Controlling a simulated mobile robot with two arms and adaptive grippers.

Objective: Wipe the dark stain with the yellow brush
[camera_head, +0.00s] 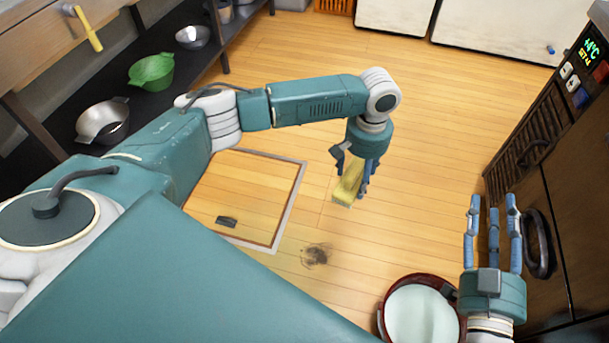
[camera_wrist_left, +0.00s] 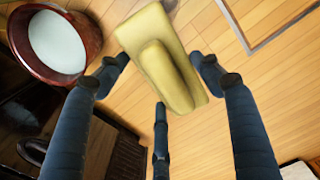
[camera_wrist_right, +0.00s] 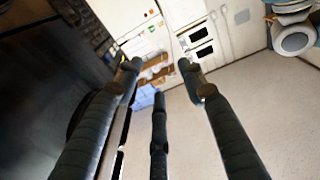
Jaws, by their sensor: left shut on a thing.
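The dark stain (camera_head: 316,256) is a small blotch on the wooden floor, right of the framed floor hatch. My left gripper (camera_head: 357,180) points down and is shut on the yellow brush (camera_head: 346,190), above and to the right of the stain in the head view. The brush also shows between the fingers in the left wrist view (camera_wrist_left: 160,60). I cannot tell its exact height above the floor. My right gripper (camera_head: 492,215) is open and empty at the right, its fingers spread apart; they also show in the right wrist view (camera_wrist_right: 160,80).
A dark red bucket (camera_head: 384,318) with whitish contents stands near my right gripper. A floor hatch (camera_head: 292,205) with a dark handle (camera_head: 227,221) lies left of the stain. Shelves with a green colander (camera_head: 151,72) and metal bowls are at left; dark cabinets (camera_head: 565,200) at right.

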